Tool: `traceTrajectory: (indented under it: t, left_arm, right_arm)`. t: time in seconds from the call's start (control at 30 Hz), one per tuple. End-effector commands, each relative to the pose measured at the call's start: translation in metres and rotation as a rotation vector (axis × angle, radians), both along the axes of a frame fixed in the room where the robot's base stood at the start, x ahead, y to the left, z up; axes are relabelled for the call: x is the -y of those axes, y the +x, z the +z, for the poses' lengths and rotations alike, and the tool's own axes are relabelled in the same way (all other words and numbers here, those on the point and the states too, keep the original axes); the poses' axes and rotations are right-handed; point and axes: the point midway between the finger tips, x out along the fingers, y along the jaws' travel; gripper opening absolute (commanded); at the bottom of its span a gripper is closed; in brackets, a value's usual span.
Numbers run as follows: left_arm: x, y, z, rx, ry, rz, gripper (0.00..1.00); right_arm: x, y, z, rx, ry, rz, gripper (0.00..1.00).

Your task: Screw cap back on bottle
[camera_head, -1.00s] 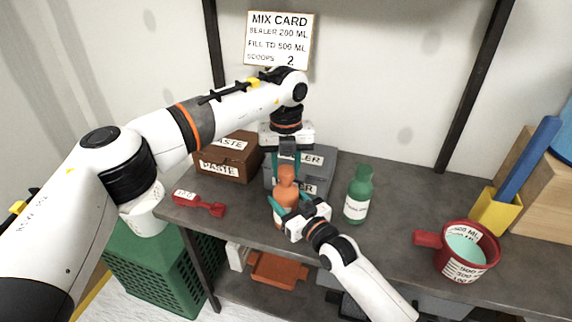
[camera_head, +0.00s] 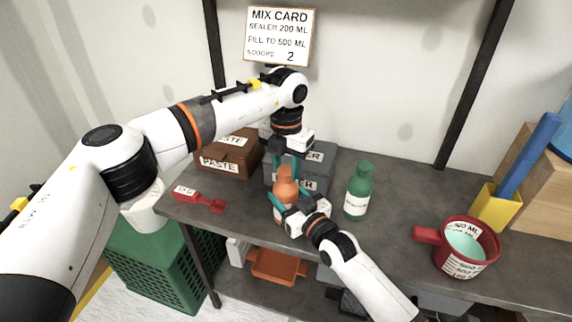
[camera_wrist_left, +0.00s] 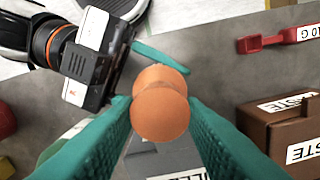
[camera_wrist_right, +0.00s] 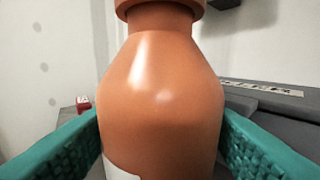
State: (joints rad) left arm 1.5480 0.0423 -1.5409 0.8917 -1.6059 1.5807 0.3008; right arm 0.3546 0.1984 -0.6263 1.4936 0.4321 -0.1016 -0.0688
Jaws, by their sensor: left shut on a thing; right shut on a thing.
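The orange bottle (camera_head: 284,212) stands upright near the table's front edge; its rounded body fills the right wrist view (camera_wrist_right: 160,95). Its orange cap (camera_head: 286,172) sits at the top of the bottle and shows as a round disc in the left wrist view (camera_wrist_left: 160,114). My left gripper (camera_head: 286,166) points down from above, its teal fingers shut on the cap. My right gripper (camera_head: 289,206) comes from the front right, shut around the bottle's body. Whether the cap's thread is tight cannot be told.
A green bottle (camera_head: 359,193) stands close on the right. Behind are a brown paste box (camera_head: 228,165) and a grey sealer box (camera_head: 318,172). A red scoop (camera_head: 205,202) lies left. A red measuring cup (camera_head: 466,262) with pale green liquid stands right. Table between green bottle and cup is clear.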

Motion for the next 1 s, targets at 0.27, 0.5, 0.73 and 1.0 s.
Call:
traceTrajectory:
  t: [0.27, 0.5, 0.73, 1.0]
  left_arm:
    - [-0.0001, 0.0006, 0.0002, 0.002, 0.001, -0.605, 0.15]
    - [0.0000, 0.0004, 0.0000, 0.002, 0.000, -1.129, 0.15]
    - [0.0000, 0.0002, -0.0002, 0.002, -0.001, -1.632, 0.15]
    - [0.0000, 0.0001, -0.0005, 0.001, 0.000, -2.216, 0.15]
  right_arm:
    - [0.0002, -0.0001, -0.0007, -0.002, -0.001, 0.000, 0.00]
    - [0.0001, -0.0002, -0.0008, -0.002, -0.001, 0.000, 0.00]
    - [0.0000, -0.0002, -0.0008, -0.002, -0.001, 0.000, 0.00]
    - [-0.0001, -0.0003, -0.0009, -0.002, -0.001, 0.000, 0.00]
